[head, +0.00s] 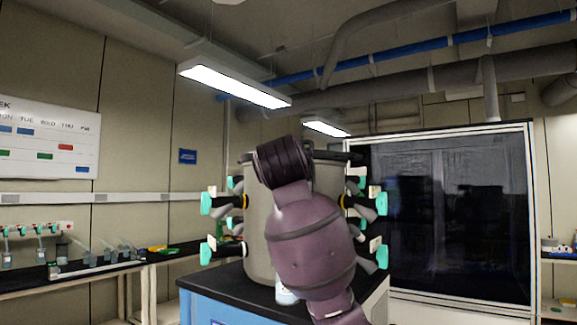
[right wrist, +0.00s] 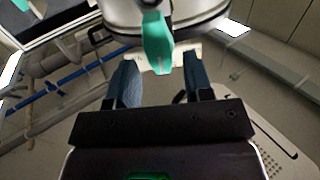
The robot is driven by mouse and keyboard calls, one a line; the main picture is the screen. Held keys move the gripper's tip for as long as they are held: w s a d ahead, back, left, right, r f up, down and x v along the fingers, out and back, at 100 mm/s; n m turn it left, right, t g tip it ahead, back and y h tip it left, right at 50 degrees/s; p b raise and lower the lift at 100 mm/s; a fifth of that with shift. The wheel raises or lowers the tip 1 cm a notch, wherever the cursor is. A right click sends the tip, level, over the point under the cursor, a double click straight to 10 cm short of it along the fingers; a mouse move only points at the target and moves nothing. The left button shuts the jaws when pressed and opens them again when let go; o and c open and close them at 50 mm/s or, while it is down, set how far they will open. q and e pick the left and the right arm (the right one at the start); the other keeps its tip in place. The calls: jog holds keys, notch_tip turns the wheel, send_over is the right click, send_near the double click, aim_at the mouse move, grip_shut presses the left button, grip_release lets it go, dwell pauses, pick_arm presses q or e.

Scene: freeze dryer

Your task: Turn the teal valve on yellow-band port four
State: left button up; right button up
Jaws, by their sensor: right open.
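The grey drum of the freeze dryer (head: 258,225) stands in the middle of the head view, with ports on both sides. Teal valves show at its left, an upper one (head: 206,203) and a lower one (head: 206,254), and at its right, an upper one (head: 381,203) and a lower one (head: 382,256). Yellow bands ring the upper left port (head: 245,201) and the upper right port (head: 343,201). Port numbers are unreadable. In the right wrist view my right gripper (right wrist: 163,72) is open, with a teal valve (right wrist: 158,45) just ahead, between its fingertips; contact is unclear. My left gripper is out of view.
My arm hides the drum's middle in the head view. The drum stands on a black-topped blue cabinet (head: 230,292). A bench (head: 100,268) with glassware is at the left. A dark glass-fronted enclosure (head: 460,220) stands close behind at the right.

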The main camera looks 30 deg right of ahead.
jog(key=shift+x, duration=0.9)
grip_shut()
